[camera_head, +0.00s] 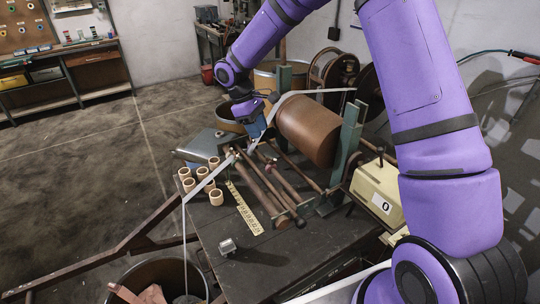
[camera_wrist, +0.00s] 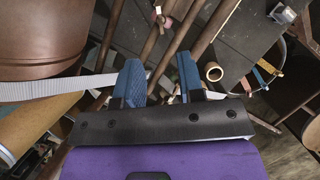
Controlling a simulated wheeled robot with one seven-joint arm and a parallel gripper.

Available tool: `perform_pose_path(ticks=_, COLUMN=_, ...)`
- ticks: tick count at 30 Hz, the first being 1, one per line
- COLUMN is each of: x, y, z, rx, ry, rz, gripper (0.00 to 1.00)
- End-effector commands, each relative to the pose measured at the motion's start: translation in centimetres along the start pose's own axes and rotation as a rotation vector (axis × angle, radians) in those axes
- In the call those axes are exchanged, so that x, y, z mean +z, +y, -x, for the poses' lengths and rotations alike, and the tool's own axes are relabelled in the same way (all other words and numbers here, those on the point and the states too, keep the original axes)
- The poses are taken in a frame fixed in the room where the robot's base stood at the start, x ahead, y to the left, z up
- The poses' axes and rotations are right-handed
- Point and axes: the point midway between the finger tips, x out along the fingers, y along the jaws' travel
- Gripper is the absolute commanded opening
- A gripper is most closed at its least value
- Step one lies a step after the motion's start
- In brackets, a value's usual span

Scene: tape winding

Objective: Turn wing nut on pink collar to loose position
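My gripper (camera_wrist: 160,70) has two blue fingers that stand apart, with a rod passing beyond the gap. A small pinkish piece (camera_wrist: 171,92) shows between the fingers near their base; it may be the pink collar, but its wing nut cannot be made out. Another small collar-like fitting (camera_wrist: 160,16) sits on a rod past the fingertips. In the head view, my gripper (camera_head: 257,128) points down beside the big brown drum, above the far end of the rods (camera_head: 265,183). The setting of any wing nut is too small to tell.
The brown drum (camera_head: 307,130) stands close to the right of my gripper. A pale tape (camera_head: 215,170) runs across the dark bench. Several wooden rings (camera_head: 216,197), a yellow scale strip (camera_head: 243,208) and a small metal block (camera_head: 228,247) lie on the bench. A cream box (camera_head: 377,192) stands right.

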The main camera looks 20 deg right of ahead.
Motion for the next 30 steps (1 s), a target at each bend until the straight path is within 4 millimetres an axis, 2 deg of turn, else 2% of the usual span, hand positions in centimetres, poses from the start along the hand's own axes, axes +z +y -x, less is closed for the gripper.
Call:
perform_pose_path(ticks=5, x=0.0, y=0.0, z=-1.9, rx=-0.003, ry=-0.004, rz=-0.001, gripper=0.36)
perform_pose_path(ticks=12, x=0.0, y=0.0, z=-6.2, rx=-0.002, ry=-0.003, rz=0.0, gripper=0.36)
perform_pose_path(ticks=18, x=0.1, y=0.0, z=-9.1, rx=-0.002, ry=-0.002, rz=-0.001, gripper=0.36)
perform_pose_path(ticks=24, x=0.0, y=0.0, z=-10.4, rx=-0.001, ry=-0.001, rz=-0.001, gripper=0.36)
perform_pose_path(ticks=30, x=0.0, y=0.0, z=-10.6, rx=-0.001, ry=0.0, rz=-0.001, gripper=0.36)
